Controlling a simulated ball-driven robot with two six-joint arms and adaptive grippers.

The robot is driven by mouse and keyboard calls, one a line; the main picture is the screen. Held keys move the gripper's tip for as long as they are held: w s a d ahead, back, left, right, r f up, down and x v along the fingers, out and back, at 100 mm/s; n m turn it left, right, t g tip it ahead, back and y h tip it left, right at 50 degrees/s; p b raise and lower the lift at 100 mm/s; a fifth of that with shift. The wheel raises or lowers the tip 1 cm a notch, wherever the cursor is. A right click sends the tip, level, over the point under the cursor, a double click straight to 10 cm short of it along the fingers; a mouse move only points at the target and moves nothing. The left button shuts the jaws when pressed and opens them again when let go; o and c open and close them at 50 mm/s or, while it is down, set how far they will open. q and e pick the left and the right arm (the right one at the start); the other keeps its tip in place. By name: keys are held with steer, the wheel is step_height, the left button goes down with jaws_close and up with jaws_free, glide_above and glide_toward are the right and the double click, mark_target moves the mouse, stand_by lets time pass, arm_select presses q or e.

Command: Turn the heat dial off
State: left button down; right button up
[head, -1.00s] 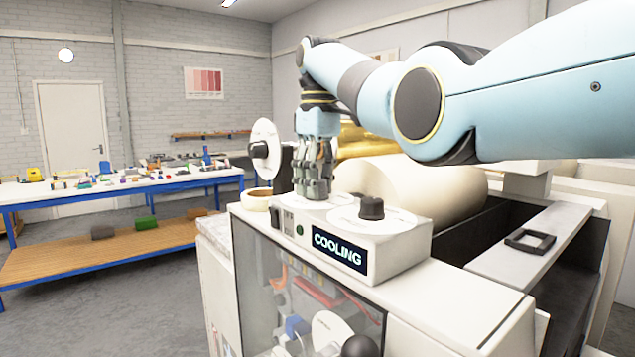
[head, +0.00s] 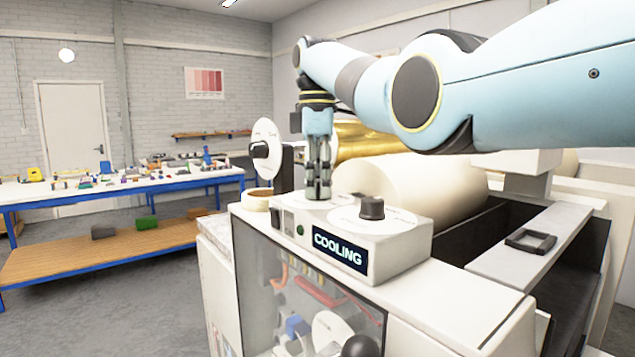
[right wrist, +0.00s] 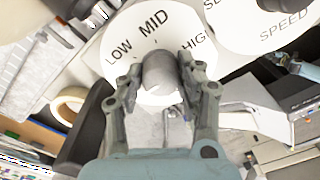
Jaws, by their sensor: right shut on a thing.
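The heat dial (right wrist: 152,28) is a white disc marked LOW, MID and a partly hidden HIGH in the right wrist view. Its round grey knob (right wrist: 159,72) sits between the fingers of my right gripper (right wrist: 160,82), which is shut on it. I cannot tell which mark the knob points to. In the head view my right gripper (head: 318,190) points straight down onto the left dial of the white control box (head: 400,252) and hides the knob. The box's display (head: 340,250) reads COOLING. My left gripper is not in view.
A second dial with a black knob (head: 371,207) stands close to the right of the gripper; its SPEED disc (right wrist: 270,28) shows in the wrist view. A large pale roll (head: 425,190) lies behind the box. A tape roll (head: 257,200) sits at left.

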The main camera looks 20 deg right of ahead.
mark_target(317, 180)
steer(key=shift+w+r+n, duration=0.1)
steer(key=shift+r+n, duration=0.05)
steer(key=shift+n, duration=0.15)
steer(key=o, duration=1.2)
steer(key=shift+c, duration=0.2)
step_height(317, 180, up, 7)
steer(key=shift+w+r, duration=0.1)
steer(key=shift+r, duration=0.1)
steer(key=shift+f, duration=0.1)
